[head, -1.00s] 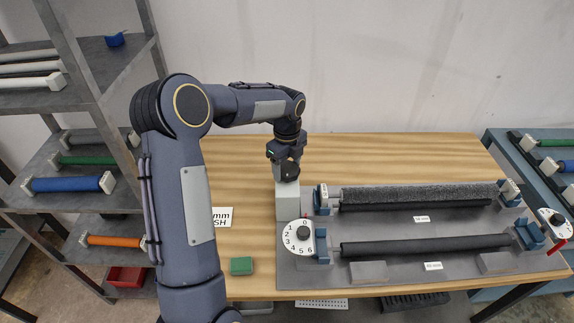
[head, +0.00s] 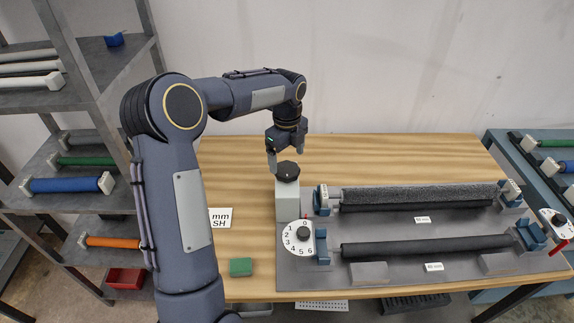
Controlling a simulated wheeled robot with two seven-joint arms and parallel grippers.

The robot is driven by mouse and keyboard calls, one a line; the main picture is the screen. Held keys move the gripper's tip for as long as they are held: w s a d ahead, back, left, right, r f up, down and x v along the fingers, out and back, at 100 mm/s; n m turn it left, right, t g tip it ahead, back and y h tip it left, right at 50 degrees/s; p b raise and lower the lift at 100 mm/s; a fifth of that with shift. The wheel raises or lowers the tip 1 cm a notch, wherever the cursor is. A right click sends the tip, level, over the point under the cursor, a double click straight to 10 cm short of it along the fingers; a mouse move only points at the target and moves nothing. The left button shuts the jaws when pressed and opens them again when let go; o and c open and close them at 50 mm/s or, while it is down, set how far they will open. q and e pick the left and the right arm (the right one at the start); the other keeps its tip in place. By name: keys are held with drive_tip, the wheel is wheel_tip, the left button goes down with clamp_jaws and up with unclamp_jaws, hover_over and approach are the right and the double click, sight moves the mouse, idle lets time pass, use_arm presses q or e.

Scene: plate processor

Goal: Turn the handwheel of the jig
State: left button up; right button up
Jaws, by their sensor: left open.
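The jig's black round handwheel (head: 288,172) sits on top of a light grey block (head: 288,204) at the left end of the dark jig base (head: 330,274). My left gripper (head: 286,160) points down just above the handwheel, open and empty, with one finger to each side. The fingers look clear of the wheel, though I cannot tell the exact gap. A white dial (head: 298,240) with numbers, a black knob and a red pointer stands in front of the block. My right gripper is not in view.
A dark grey roller (head: 420,192) and a black roller (head: 425,246) lie across the jig in blue end holders. A green block (head: 241,266) and a white sign (head: 220,218) are left of the jig. A shelf rack (head: 90,95) with coloured rollers stands at the left.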

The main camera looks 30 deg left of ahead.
sight(287, 168)
use_arm(q)
drive_tip(key=shift+r, duration=1.9)
